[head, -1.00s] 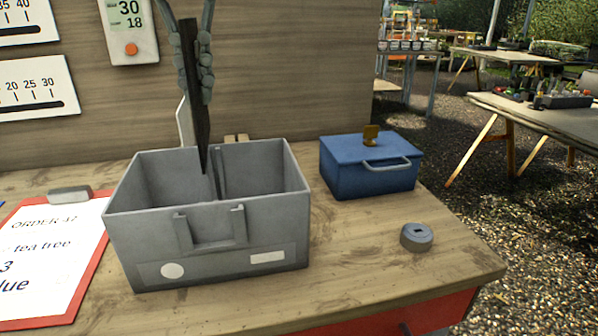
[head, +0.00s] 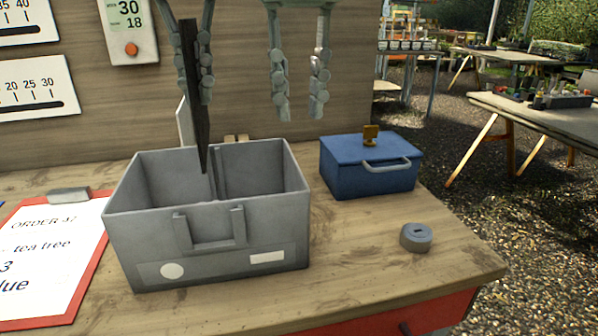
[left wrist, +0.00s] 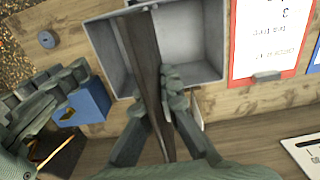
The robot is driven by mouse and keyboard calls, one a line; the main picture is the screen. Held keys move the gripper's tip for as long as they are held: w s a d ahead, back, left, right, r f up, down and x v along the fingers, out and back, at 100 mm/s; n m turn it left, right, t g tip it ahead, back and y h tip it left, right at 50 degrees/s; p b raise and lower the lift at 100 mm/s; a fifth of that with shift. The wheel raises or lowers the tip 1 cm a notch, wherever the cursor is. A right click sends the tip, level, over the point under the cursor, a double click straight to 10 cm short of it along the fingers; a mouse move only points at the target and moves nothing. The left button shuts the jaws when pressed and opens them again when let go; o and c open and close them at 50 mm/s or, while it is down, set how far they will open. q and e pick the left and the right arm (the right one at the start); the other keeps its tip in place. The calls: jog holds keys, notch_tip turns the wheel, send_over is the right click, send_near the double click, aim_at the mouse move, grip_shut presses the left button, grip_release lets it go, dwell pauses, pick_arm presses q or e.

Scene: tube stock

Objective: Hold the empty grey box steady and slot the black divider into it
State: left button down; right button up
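The grey box (head: 206,262) stands open on the bench, with a ridge on its inner wall and nothing visible inside. My left gripper (head: 195,88) is shut on the black divider (head: 196,125), with one finger on each side. The divider hangs edge-on, slightly tilted, its lower end overlapping the box opening; how deep it reaches I cannot tell. The left wrist view also shows the divider (left wrist: 146,60) across the box (left wrist: 203,30). My right gripper (head: 299,112) is open and empty, above and behind the box's right side.
A blue box (head: 366,180) with a handle and brass latch stands right of the grey box. A round grey piece (head: 416,238) lies near the right edge. A red clipboard (head: 62,300) lies at left. A wooden panel (head: 270,60) rises behind.

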aim_at(299, 170)
notch_tip(299, 170, down, 9)
dwell(0.5)
jog(key=shift+c, duration=0.6)
jog(key=c, duration=0.4)
grip_shut()
